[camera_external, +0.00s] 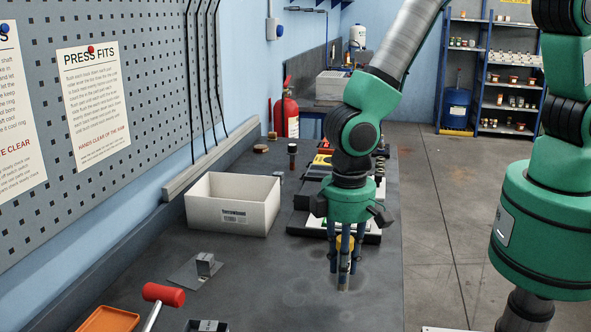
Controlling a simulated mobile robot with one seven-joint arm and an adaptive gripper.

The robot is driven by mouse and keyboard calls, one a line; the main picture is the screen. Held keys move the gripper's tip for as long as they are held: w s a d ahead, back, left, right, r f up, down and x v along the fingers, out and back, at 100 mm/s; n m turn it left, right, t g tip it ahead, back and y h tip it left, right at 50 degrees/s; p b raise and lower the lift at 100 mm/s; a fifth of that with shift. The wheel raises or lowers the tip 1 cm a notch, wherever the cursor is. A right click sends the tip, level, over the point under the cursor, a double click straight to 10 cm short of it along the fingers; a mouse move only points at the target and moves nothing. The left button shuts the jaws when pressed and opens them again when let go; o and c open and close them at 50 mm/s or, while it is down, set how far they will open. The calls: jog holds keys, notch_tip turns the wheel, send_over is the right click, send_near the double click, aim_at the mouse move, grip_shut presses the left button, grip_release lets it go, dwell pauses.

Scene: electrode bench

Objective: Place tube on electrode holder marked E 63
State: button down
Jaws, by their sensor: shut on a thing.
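My gripper (344,268) points straight down over the bench, with its dark fingers closed around a slim tube (343,283). The tube's greyish-brown lower end shows below the fingertips; most of it is hidden by them. I cannot tell whether its end touches the bench. A yellow round part (346,242) shows between the fingers, and I cannot tell what it belongs to. No marking E 63 is readable, and I cannot identify the electrode holder. Dark trays (303,222) stand behind the gripper, partly hidden by it.
A white bin (228,216) stands left of my gripper. A small metal block on a plate (205,264) lies in front of it. The bench in front of my gripper is bare.

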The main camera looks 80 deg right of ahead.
jog(key=w+d+r+m+p, duration=0.1)
jog(key=w+d+r+m, duration=0.3)
jog(key=d, duration=0.6)
jog(key=w+d+m+p, duration=0.1)
jog(key=w+d, duration=0.5)
jog(key=d, duration=0.4)
jog(key=w+d+r+m+p, duration=0.1)
jog(key=w+d+m, duration=0.2)
jog(key=w+d, duration=0.45)
jog(key=s+d+r+m+p, duration=0.1)
jog(key=d+r+m, duration=0.1)
jog(key=d, duration=1.1)
jog(key=s+d+r+m+p, duration=0.1)
jog(key=d+r+m, duration=0.1)
jog(key=d, duration=1.1)
jog(key=s+d+r+m+p, duration=0.1)
jog(key=d+m, duration=0.3)
jog(key=d, duration=0.9)
jog(key=shift+s+d+r, duration=0.3)
jog(key=shift+s+r, duration=0.1)
jog(key=shift+s, duration=0.05)
jog(key=w+d+p, duration=0.1)
jog(key=w+d, duration=0.2)
jog(key=w, duration=0.4)
jog(key=w+d+f+p, duration=0.1)
jog(key=w+d, duration=0.3)
jog(key=w, duration=0.3)
jog(key=shift+w+f, duration=0.2)
jog(key=shift+f, duration=0.05)
